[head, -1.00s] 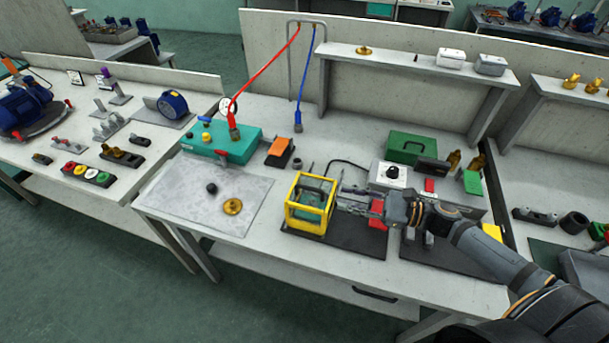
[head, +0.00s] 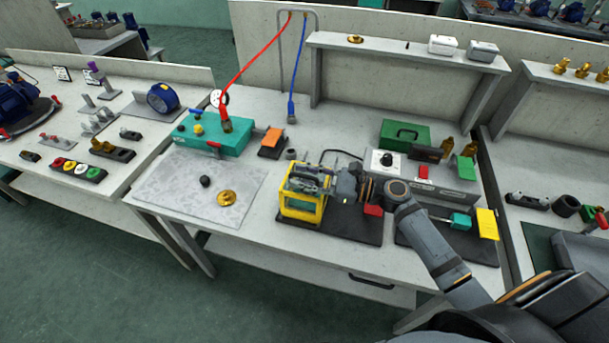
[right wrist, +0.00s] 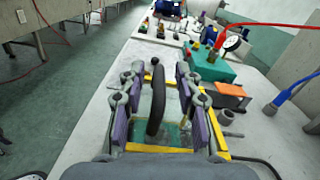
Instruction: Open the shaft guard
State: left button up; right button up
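The shaft guard (head: 302,209) is a yellow box frame with clear panels on a dark base plate, and it looks closed. My right gripper (head: 305,179) reaches in from the right, over the top of the guard. In the right wrist view, the gripper (right wrist: 158,95) is open, its purple-padded fingers on either side of a dark curved handle (right wrist: 156,103). A gap shows on both sides of the handle. The guard's yellow frame (right wrist: 160,149) lies beneath. In the head view the fingers hide the handle. My left gripper is out of view.
A grey control box with a black knob (head: 387,160) stands behind my right arm. A grey mat (head: 200,188) holds a black knob and a brass disc.

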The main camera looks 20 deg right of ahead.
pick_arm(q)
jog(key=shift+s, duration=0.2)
pick_arm(e)
jog(key=shift+c, duration=0.8)
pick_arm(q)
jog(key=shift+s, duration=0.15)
pick_arm(e)
grip_shut()
